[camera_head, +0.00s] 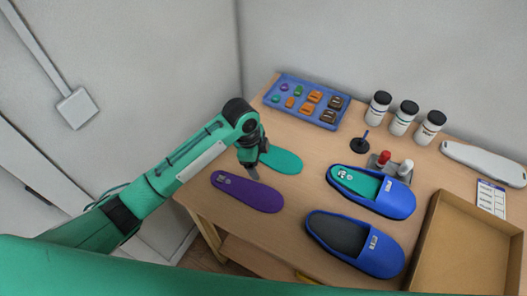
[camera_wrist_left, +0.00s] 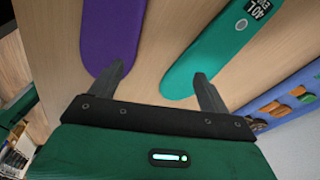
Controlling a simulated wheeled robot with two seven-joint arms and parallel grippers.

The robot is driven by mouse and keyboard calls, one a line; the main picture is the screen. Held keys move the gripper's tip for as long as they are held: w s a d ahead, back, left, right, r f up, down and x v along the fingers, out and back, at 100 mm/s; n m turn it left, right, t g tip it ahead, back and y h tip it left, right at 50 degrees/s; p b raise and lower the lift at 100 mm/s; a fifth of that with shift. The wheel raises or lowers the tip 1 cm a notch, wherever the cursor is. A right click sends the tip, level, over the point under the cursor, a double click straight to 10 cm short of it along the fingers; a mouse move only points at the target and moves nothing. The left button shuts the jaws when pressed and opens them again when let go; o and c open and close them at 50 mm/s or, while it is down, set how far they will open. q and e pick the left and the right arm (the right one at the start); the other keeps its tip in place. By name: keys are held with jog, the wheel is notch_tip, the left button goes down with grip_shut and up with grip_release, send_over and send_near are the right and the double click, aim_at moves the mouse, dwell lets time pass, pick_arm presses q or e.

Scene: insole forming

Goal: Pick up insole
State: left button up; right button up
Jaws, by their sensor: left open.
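A purple insole (camera_head: 247,192) lies flat near the table's left front edge. A teal insole (camera_head: 281,160) lies flat behind it. My left gripper (camera_head: 251,172) is above the table between the two insoles, open and empty. In the left wrist view, the left gripper (camera_wrist_left: 158,80) has one finger over the tip of the purple insole (camera_wrist_left: 108,35) and the other over the teal insole (camera_wrist_left: 205,50); bare wood shows between the fingers. I cannot tell whether the fingertips touch anything. My right gripper is not in view.
Two blue shoes stand to the right: one (camera_head: 392,200) with a teal insole inside, one (camera_head: 378,256) with a dark interior. A blue tray (camera_head: 277,103) of small parts and several dark-capped jars (camera_head: 402,118) stand behind. An open cardboard box (camera_head: 462,250) is at the right.

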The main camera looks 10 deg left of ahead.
pick_arm(q)
jog(key=w+a+r+m+y, duration=0.25)
jog(key=w+a+r, duration=0.45)
jog(key=w, duration=0.4)
jog(key=shift+m+g, duration=0.3)
jog(key=shift+m, duration=0.05)
jog(key=f, duration=0.2)
jog(key=f+p, duration=0.1)
jog(key=f, duration=0.1)
jog(key=f+p, duration=0.1)
jog(key=f, duration=0.2)
jog(key=shift+d, duration=0.25)
jog(key=shift+w+f+p, duration=0.1)
jog(key=shift+f+p, duration=0.25)
jog(key=shift+f, duration=0.1)
jog(key=f, duration=0.1)
jog(key=f+p, duration=0.1)
jog(key=f, duration=0.2)
jog(key=shift+w+p, duration=0.3)
jog(key=shift+p, duration=0.05)
jog(key=shift+f, duration=0.35)
jog(key=shift+c, duration=0.2)
jog(key=c, duration=1)
